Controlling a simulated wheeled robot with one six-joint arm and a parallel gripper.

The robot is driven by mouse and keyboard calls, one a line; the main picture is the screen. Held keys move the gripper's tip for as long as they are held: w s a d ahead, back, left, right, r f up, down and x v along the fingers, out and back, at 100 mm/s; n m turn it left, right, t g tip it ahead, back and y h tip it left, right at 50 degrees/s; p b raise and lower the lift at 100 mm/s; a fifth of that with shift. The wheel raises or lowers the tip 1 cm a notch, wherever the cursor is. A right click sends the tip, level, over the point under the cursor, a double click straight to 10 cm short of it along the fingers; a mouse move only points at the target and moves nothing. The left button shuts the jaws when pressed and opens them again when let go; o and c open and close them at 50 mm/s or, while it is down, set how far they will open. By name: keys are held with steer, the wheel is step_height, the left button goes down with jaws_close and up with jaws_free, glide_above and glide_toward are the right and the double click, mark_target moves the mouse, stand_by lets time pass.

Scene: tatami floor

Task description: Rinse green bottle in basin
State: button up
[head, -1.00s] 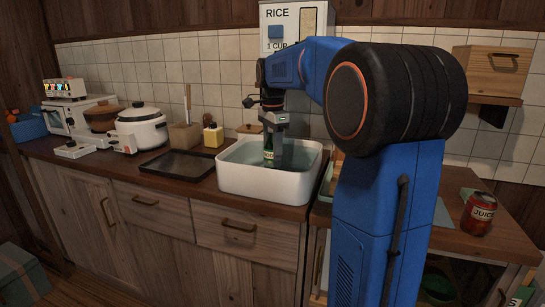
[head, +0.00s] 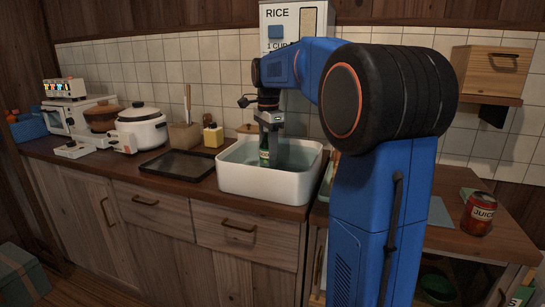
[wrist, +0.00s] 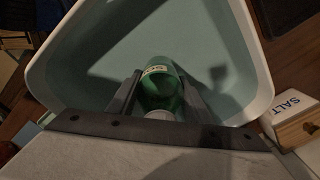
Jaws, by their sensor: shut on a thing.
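The green bottle (head: 264,157) is in the white basin (head: 262,184), held by my gripper (head: 270,150). The wrist view shows the bottle (wrist: 160,88) with a pale label, between the two dark fingers of my gripper (wrist: 155,95), with its light cap nearest the camera. The basin (wrist: 262,75) holds pale blue-green water. The bottle's lower end is hidden behind the basin's front wall in the head view, so I cannot tell how deep it sits.
A dark tray (head: 177,165) lies left of the basin on the counter. A salt box (wrist: 292,115) is beside the basin. A red juice can (head: 478,213) stands on the right surface.

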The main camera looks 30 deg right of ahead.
steer(key=shift+s+d, duration=0.4)
steer(key=shift+s, duration=0.15)
steer(key=shift+r, duration=5.75)
steer(key=shift+r, duration=0.1)
steer(key=shift+r, duration=1.9)
steer(key=shift+s, duration=0.1)
